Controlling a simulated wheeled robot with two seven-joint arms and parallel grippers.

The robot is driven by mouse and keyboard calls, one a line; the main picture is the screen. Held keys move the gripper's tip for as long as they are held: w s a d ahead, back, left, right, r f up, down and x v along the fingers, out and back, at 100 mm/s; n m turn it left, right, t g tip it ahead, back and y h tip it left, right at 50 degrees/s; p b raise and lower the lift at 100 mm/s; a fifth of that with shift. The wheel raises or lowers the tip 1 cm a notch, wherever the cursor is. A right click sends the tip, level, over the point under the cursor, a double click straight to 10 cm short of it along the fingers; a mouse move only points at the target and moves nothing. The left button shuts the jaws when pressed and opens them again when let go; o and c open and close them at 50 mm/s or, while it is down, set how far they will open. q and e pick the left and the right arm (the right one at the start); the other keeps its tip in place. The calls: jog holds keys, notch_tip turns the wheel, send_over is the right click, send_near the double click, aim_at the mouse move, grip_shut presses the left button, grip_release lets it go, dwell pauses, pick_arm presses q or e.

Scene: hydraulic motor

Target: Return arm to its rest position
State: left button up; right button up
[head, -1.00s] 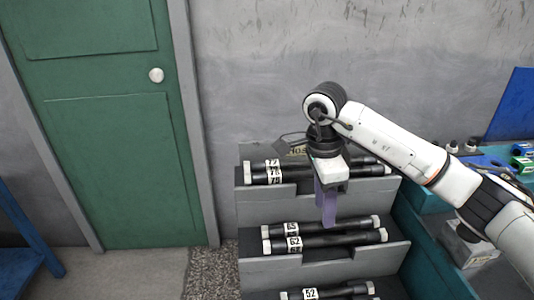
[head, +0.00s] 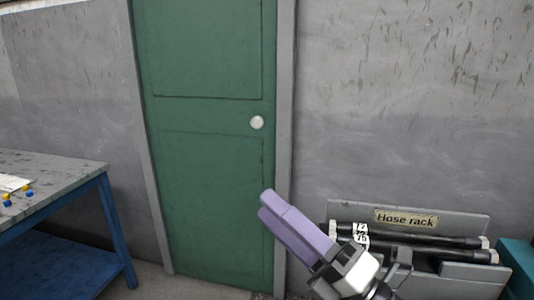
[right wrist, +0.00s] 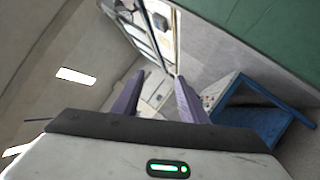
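My right gripper (head: 267,204) is in the lower middle of the head view, its purple fingers pointing up and to the left in front of the green door. In the right wrist view the two fingers of the right gripper (right wrist: 160,76) stand apart with nothing between them, so it is open and empty. Most of the right arm is below the head view's edge. My left gripper is not in view.
The hose rack (head: 450,205) with black hoses (head: 430,240) stands at the lower right, partly behind my right gripper. A blue-legged table (head: 60,190) is at the left. The green door (head: 205,130) and grey wall (head: 400,100) are behind.

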jog(key=w+d+f+m+t+h, duration=0.3)
jog(key=d+f+m+t+h, duration=0.25)
jog(key=d+m+h, duration=0.75)
jog(key=s+d+f+m+g+h, duration=0.2)
jog(key=d+f+m+h, duration=0.1)
jog(key=f+m, duration=0.35)
jog(key=s+d+f+m+g+h, duration=0.2)
jog(key=d+f+m+g+h, duration=0.1)
jog(key=f+m, duration=0.4)
jog(key=s+d+f+m+g+y, duration=0.1)
jog(key=s+f+m+g, duration=0.1)
jog(key=s+f+g, duration=0.6)
jog(key=s+d+f+m+g, duration=0.1)
jog(key=s+f+m+g, duration=0.15)
jog(key=s+f, duration=0.9)
jog(key=w+a+f+t+y, duration=0.1)
jog(key=a+f+t+y, duration=0.1)
jog(key=a+f+t, duration=0.2)
jog(key=shift+w+a+f+n+p, duration=0.3)
jog(key=shift+a+f+p, duration=0.15)
jog(key=shift+a+f, duration=1.1)
jog(key=shift+d+f, duration=0.1)
